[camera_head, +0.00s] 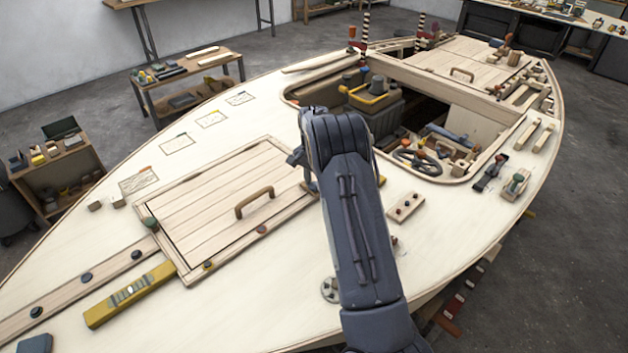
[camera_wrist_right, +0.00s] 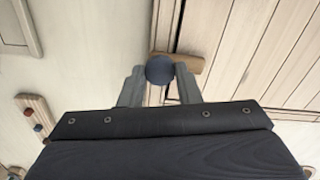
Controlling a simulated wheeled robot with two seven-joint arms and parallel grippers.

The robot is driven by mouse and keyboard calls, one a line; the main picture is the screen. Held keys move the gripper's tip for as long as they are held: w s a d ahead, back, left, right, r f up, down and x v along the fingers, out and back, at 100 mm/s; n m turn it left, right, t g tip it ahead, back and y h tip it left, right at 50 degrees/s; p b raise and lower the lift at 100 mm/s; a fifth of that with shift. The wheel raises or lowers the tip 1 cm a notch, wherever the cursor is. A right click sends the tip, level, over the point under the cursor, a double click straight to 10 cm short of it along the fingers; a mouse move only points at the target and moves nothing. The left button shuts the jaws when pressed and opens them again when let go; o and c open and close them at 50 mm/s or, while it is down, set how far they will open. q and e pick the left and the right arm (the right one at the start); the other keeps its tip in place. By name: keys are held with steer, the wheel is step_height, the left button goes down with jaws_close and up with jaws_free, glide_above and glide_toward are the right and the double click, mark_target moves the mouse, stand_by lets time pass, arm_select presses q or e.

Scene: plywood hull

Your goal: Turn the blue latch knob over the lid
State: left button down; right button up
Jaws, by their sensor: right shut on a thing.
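The blue latch knob (camera_wrist_right: 160,70) shows in the wrist view as a dark blue round top between the two fingertips of my right gripper (camera_wrist_right: 160,84). The gripper is shut on it. A short brown wooden latch bar (camera_wrist_right: 190,63) lies at the knob and points right, across the frame strip at the lid's edge. The planked lid (camera_head: 215,190), with a brown handle (camera_head: 254,203), lies flat in its frame in the head view. In that view my right arm covers the knob and most of the right gripper (camera_head: 297,157). My left gripper is out of view.
A drilled wooden block (camera_head: 404,208) sits on the deck right of my arm. An open cockpit (camera_head: 450,118) with a toolbox and loose parts lies beyond. A yellow level (camera_head: 130,294) lies at the lower left. The deck left of the lid is mostly bare.

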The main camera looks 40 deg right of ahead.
mark_target(314, 185)
steer(key=shift+r, duration=0.15)
steer(key=o, duration=1)
step_height(314, 185, up, 7)
steer(key=shift+b, duration=0.35)
steer(key=shift+r, duration=0.35)
